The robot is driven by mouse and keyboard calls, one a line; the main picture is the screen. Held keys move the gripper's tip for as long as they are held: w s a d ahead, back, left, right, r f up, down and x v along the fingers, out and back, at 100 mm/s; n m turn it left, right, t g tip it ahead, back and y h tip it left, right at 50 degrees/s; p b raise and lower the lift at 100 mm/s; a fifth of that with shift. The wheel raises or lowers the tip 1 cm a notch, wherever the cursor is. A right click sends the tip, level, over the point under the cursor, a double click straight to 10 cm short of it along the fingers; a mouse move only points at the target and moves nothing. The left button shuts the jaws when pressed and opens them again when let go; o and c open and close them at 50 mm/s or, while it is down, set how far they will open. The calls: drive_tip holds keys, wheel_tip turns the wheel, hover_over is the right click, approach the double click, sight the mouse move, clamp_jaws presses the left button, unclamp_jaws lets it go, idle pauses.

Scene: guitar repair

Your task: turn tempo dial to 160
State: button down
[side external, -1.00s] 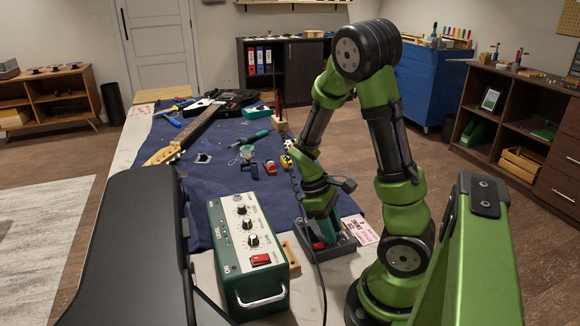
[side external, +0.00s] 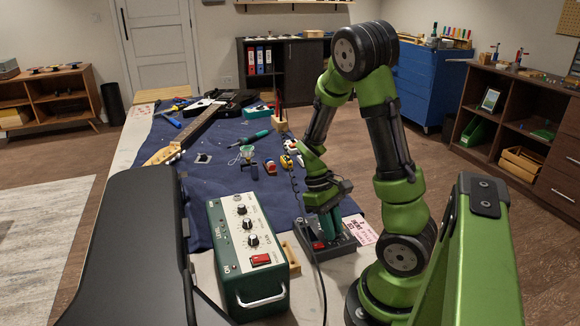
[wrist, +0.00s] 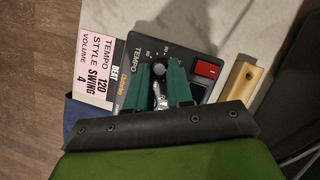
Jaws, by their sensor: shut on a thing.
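The dark rhythm box (wrist: 183,58) has a panel marked TEMPO with small scale numbers partly visible, and a red switch (wrist: 206,70). In the side external view the box (side external: 309,231) sits at the right front of the bench. My gripper (wrist: 160,74) points down at its panel, with its green fingers shut on the dark round tempo dial (wrist: 159,71). The fingers hide part of the dial and the lower scale, and I cannot read its pointer. A pink and white card (wrist: 94,62) beside the box reads TEMPO 120, STYLE SWING, VOLUME 4.
A green amplifier (side external: 250,255) with knobs, a red switch and a handle stands left of the box. A small wooden block (wrist: 240,85) lies between them. A dark cable runs in front of the box. A guitar (side external: 195,130) and tools lie farther back on the blue cloth.

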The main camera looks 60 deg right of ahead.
drive_tip(key=m, duration=0.1)
drive_tip(key=m+y, duration=0.1)
drive_tip(key=m+t, duration=0.1)
drive_tip(key=m, duration=0.1)
drive_tip(key=shift+d, duration=0.25)
drive_tip(key=m, duration=0.1)
drive_tip(key=m+t+y, duration=0.1)
drive_tip(key=m, duration=0.1)
drive_tip(key=shift+s+d+m, duration=0.1)
drive_tip(key=shift+s+m, duration=0.1)
drive_tip(key=shift+m, duration=0.1)
drive_tip(key=m, duration=0.2)
drive_tip(key=m+t, duration=0.1)
drive_tip(key=m, duration=0.1)
drive_tip(key=m+t+y, duration=0.1)
drive_tip(key=m, duration=0.1)
drive_tip(key=shift+s, duration=0.3)
drive_tip(key=m+t, duration=0.1)
drive_tip(key=m, duration=0.1)
drive_tip(key=m+t, duration=0.1)
drive_tip(key=m, duration=0.1)
drive_tip(key=shift+s+m, duration=0.2)
drive_tip(key=shift+m, duration=0.2)
drive_tip(key=shift+s+m+t+h, duration=0.1)
drive_tip(key=shift+m+t+h, duration=0.25)
drive_tip(key=shift+m, duration=0.8)
drive_tip(key=shift+s+m+t+h, duration=0.15)
drive_tip(key=shift+m+t, duration=0.3)
drive_tip(key=shift+m, duration=0.7)
